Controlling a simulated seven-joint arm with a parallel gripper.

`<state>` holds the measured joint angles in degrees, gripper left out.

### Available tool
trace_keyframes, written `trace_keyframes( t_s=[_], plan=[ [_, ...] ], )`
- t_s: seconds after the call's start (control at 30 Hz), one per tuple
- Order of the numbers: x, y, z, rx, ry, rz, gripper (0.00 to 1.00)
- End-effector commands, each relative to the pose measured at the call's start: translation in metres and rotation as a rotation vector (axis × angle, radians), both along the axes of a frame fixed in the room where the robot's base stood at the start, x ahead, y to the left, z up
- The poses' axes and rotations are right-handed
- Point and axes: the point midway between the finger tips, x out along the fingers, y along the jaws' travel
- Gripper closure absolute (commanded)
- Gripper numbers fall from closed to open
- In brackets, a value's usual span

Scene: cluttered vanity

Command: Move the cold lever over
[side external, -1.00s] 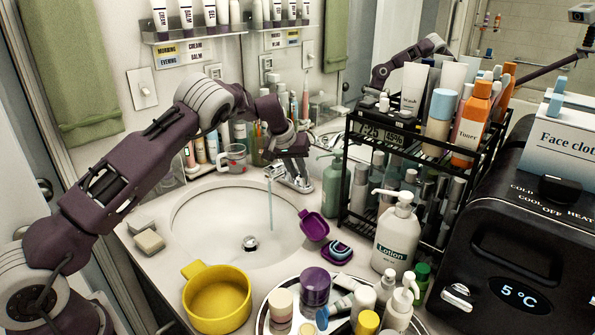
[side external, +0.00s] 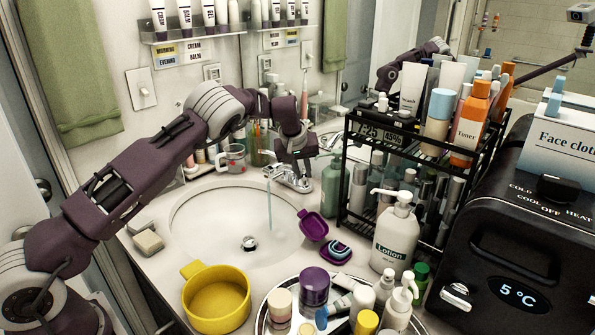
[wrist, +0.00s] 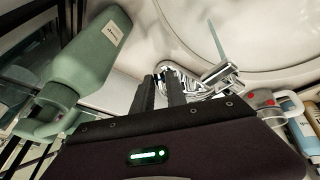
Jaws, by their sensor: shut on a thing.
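The chrome faucet (side external: 285,178) stands at the back of the sink, and a thin stream of water (side external: 269,208) falls from its spout. My gripper (side external: 302,176) points down at the faucet's right side in the side view. In the wrist view the fingers of my gripper (wrist: 164,78) are close together at the faucet's chrome handle end (wrist: 190,84). They are shut on what appears to be the cold lever, which is mostly hidden by the fingers. The faucet's spout (wrist: 219,74) reaches over the basin beside the fingers.
A green pump bottle (side external: 331,188) stands close to the right of my gripper; it also fills the left of the wrist view (wrist: 95,55). A black wire rack (side external: 344,185) stands beyond it. A glass mug (side external: 232,158) stands left of the faucet. The basin (side external: 205,220) is clear.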

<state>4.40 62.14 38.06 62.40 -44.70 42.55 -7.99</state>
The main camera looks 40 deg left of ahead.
Motion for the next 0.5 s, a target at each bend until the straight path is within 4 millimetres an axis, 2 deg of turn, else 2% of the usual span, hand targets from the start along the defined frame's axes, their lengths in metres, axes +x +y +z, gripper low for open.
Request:
trace_keyframes(
  t_s=[0.23, 0.5],
  plan=[
    [0.0115, -0.0103, 0.0006, 0.002, -0.004, 0.191, 1.00],
    [0.0122, -0.0115, 0.0007, 0.001, -0.004, 0.222, 1.00]
  ],
)
